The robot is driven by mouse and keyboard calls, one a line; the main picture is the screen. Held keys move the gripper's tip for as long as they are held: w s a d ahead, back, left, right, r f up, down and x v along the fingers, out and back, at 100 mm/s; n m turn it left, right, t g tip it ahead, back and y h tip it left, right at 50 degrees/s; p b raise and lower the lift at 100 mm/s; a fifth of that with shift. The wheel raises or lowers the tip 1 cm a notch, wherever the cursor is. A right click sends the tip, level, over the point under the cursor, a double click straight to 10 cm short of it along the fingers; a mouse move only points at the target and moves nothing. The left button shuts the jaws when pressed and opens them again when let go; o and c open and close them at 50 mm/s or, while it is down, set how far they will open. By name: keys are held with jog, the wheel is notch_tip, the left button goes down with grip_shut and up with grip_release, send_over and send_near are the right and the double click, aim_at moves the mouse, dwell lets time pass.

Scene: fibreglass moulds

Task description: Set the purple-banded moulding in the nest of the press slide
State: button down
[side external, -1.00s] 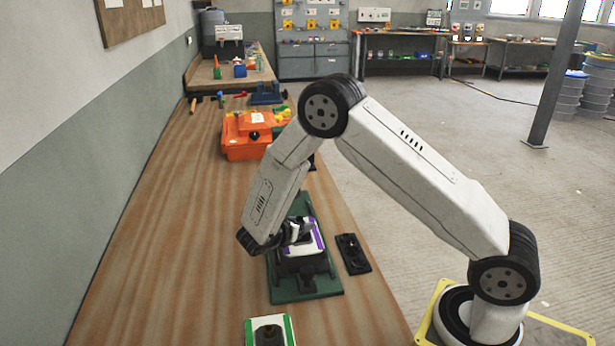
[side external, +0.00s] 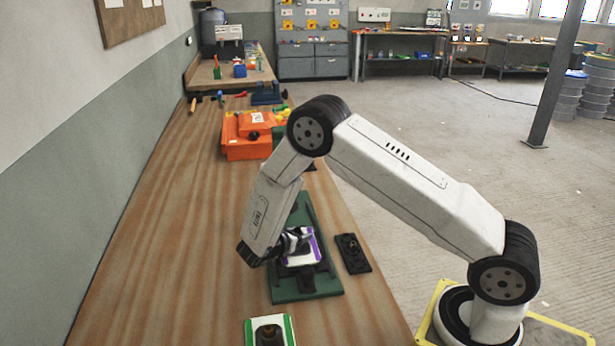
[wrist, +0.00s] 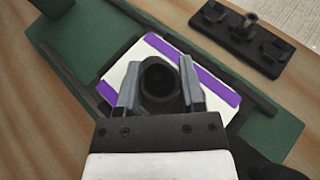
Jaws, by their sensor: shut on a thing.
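The purple-banded moulding (side external: 300,257) is a white plate with purple strips along two edges and a dark round boss in its middle. In the wrist view, the moulding (wrist: 206,97) lies below my gripper (wrist: 160,82), whose two fingers are shut on the boss. The green press slide (side external: 303,285) lies under the moulding, and the slide's dark rails (wrist: 272,104) run beside it in the wrist view. The moulding sits low over the slide, turned at a slight angle to the rails. The nest is hidden beneath it, and I cannot tell whether the moulding touches it.
A black fixture (side external: 352,253) with posts lies right of the slide. A green-banded moulding (side external: 270,331) is at the near edge of the picture. An orange case (side external: 245,150) stands farther back. The bench to the left is clear.

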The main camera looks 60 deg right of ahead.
jog(key=shift+f, duration=0.3)
jog(key=shift+c, duration=1)
grip_release()
jog(key=shift+r, duration=0.2)
jog(key=shift+r, duration=0.2)
jog(key=v, duration=1.2)
jog(key=shift+f, duration=0.1)
